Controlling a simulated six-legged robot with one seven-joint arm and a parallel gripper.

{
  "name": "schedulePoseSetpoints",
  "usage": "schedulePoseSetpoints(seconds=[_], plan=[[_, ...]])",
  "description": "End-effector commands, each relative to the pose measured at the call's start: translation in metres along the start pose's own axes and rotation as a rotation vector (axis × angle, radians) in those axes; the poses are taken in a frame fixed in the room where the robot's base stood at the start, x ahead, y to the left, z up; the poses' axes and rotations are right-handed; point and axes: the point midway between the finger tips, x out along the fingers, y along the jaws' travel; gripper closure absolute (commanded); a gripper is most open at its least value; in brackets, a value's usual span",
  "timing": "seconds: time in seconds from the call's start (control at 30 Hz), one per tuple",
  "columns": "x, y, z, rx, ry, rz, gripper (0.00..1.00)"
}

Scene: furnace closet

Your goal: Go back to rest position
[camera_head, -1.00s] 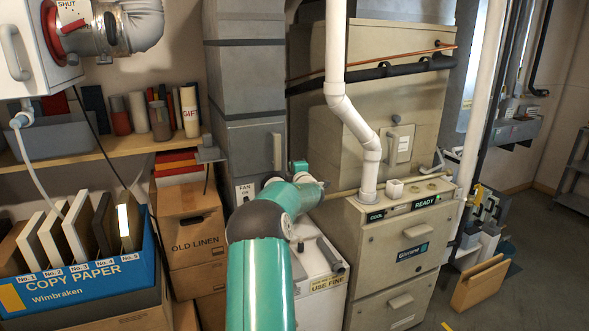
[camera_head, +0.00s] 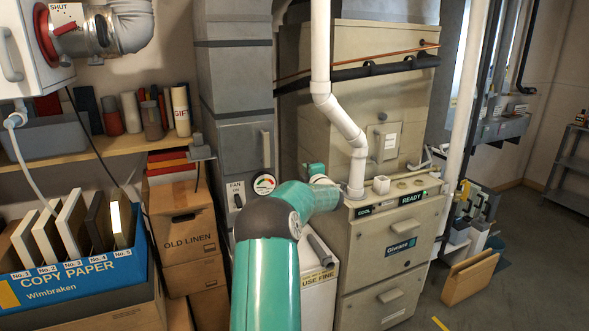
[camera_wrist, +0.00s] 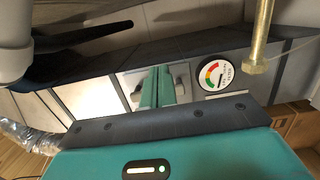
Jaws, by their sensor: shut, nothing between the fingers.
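My teal arm rises from the bottom of the head view and bends right in front of the furnace (camera_head: 395,235). Its far end is near the white pipe's foot, and my fingertips cannot be made out there. In the wrist view my gripper (camera_wrist: 157,88) shows as two teal fingers close together, shut and empty.
A white pipe (camera_head: 320,60) runs down to the furnace top. A blue copy paper box (camera_head: 80,275) and old linen boxes (camera_head: 188,230) stand at left under a shelf (camera_head: 100,150). A brass-coloured rod (camera_wrist: 260,35) hangs close in the wrist view. Open floor (camera_head: 535,245) lies at right.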

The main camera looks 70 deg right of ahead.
Motion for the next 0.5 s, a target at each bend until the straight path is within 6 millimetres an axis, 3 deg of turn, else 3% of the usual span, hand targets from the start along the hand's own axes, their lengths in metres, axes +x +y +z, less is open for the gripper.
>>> schedulePoseSetpoints(seconds=[0.2, 0.5], plan=[[-0.0109, 0.0006, 0.0125, -0.001, 0.002, 0.001, 1.00], [-0.0125, 0.0036, 0.0089, 0.007, 0.001, 0.002, 1.00]])
